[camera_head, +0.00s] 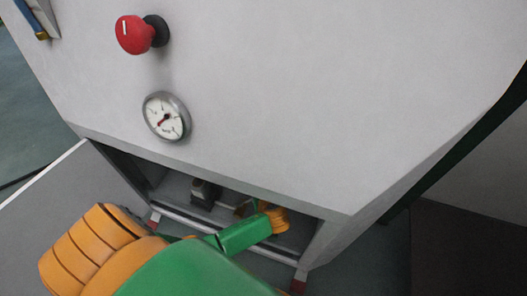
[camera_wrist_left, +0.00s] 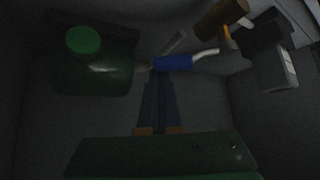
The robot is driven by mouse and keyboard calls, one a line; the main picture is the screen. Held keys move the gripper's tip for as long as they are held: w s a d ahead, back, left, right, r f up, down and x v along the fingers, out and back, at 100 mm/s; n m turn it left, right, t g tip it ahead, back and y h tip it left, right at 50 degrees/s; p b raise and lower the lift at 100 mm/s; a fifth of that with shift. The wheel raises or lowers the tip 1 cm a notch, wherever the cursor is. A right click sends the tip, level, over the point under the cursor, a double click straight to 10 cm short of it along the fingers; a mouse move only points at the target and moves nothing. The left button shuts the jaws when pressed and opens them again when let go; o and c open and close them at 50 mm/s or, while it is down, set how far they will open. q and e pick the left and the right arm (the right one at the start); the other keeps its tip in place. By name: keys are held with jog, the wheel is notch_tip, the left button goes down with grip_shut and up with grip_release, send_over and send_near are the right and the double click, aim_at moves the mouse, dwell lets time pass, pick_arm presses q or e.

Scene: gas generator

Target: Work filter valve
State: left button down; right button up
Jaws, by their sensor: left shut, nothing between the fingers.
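The wrist view looks into the dark lower compartment. A blue handle (camera_wrist_left: 173,63) lies across the middle, with a pale bent metal end on its right; it looks like the valve's lever. My left gripper (camera_wrist_left: 159,80) is shut, its two dark fingers side by side and pointing at the blue handle. The fingertips are just below the handle; I cannot tell whether they touch it. In the head view my left arm reaches into the compartment and the fingers are hidden. My right gripper is not in view.
A dark green tank (camera_wrist_left: 95,75) with a green cap (camera_wrist_left: 83,41) stands left. A brown cylinder (camera_wrist_left: 222,18) and a grey box (camera_wrist_left: 274,68) are at the upper right. The cabinet front (camera_head: 290,100) carries a red knob (camera_head: 133,35) and a gauge (camera_head: 166,116). An open door (camera_head: 62,195) is left.

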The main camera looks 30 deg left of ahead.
pick_arm(q)
jog(key=shift+s+d+r+m+t+h+p, duration=0.1)
jog(key=shift+s+d+m+t+h+p, duration=0.2)
jog(key=shift+m+p, duration=0.3)
jog(key=s+m+h+p, duration=0.1)
jog(key=s+d+m+t+p, duration=0.1)
jog(key=s+m+h+p, duration=0.1)
jog(key=m, duration=0.1)
jog(key=shift+d+t+h, duration=0.3)
jog(key=shift+d, duration=0.05)
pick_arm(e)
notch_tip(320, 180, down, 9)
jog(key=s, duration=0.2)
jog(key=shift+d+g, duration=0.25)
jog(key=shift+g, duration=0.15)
pick_arm(q)
jog(key=shift+s, duration=0.15)
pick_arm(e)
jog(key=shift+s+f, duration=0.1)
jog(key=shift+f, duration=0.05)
